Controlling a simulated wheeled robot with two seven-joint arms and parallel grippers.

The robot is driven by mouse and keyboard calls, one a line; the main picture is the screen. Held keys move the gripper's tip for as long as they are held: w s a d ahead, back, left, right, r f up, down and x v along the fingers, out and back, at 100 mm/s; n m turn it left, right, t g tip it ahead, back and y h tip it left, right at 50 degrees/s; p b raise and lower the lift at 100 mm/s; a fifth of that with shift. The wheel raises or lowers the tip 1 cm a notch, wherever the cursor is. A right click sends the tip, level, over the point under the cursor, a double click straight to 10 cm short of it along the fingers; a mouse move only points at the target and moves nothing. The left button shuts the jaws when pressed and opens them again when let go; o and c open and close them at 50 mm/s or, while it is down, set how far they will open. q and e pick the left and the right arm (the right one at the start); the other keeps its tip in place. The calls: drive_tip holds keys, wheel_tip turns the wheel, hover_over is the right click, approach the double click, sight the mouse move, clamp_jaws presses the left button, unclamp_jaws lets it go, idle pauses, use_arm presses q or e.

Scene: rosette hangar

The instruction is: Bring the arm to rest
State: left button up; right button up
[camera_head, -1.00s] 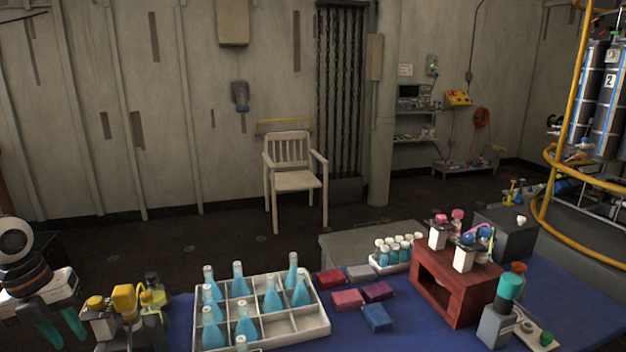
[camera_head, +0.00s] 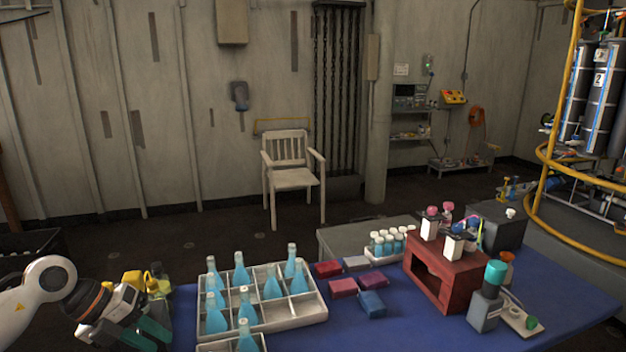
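My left arm comes in from the left edge with its white link and dark wrist. My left gripper (camera_head: 133,335) hangs low at the bottom left, its two teal fingers apart with nothing seen between them. It is in front of a yellow device (camera_head: 133,278), which it partly hides, and left of the bottle crate. The fingertips are near the bottom edge of the view. My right gripper is not in view.
A divided crate (camera_head: 317,308) of blue bottles stands on the blue-covered table (camera_head: 400,335). Coloured boxes (camera_head: 343,288), a rack of white-capped vials (camera_head: 386,248), a red wooden stand (camera_head: 462,290) and a grey device with a teal top (camera_head: 487,307) stand to the right. A chair (camera_head: 290,178) is behind.

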use_arm(q)
drive_tip(key=d+r+n+t+h, duration=0.3)
drive_tip(key=d+n+t+h, duration=0.15)
drive_tip(key=d, duration=0.35)
drive_tip(key=d+r+n+t+h, duration=0.3)
drive_tip(key=d+r+t+h, duration=0.15)
drive_tip(key=d, duration=0.45)
drive_tip(key=s+a+f+n+t+y, duration=0.1)
drive_tip(key=s+a+f+n+y, duration=0.3)
drive_tip(key=f+n+y, duration=0.55)
drive_tip(key=s+a+f+n+t+y, duration=0.2)
drive_tip(key=a+f+n+y, duration=0.5)
drive_tip(key=n, duration=0.5)
drive_tip(key=s+d+f+n+g, duration=0.1)
drive_tip(key=s+f+g, duration=0.5)
drive_tip(key=s, duration=0.4)
drive_tip(key=s+d+f+n+g, duration=0.1)
drive_tip(key=s+f+n+g, duration=0.1)
drive_tip(key=s+f+g, duration=0.6)
wheel_tip(320, 180, down, 23)
drive_tip(key=s+t, duration=0.2)
drive_tip(key=s, duration=0.1)
drive_tip(key=s+a+f+g, duration=0.1)
drive_tip(key=s+a+f, duration=0.2)
drive_tip(key=s+f, duration=1.3)
drive_tip(key=shift+s+f+m+g, duration=0.2)
drive_tip(key=shift+f+m+g, duration=0.1)
drive_tip(key=shift+m, duration=0.1)
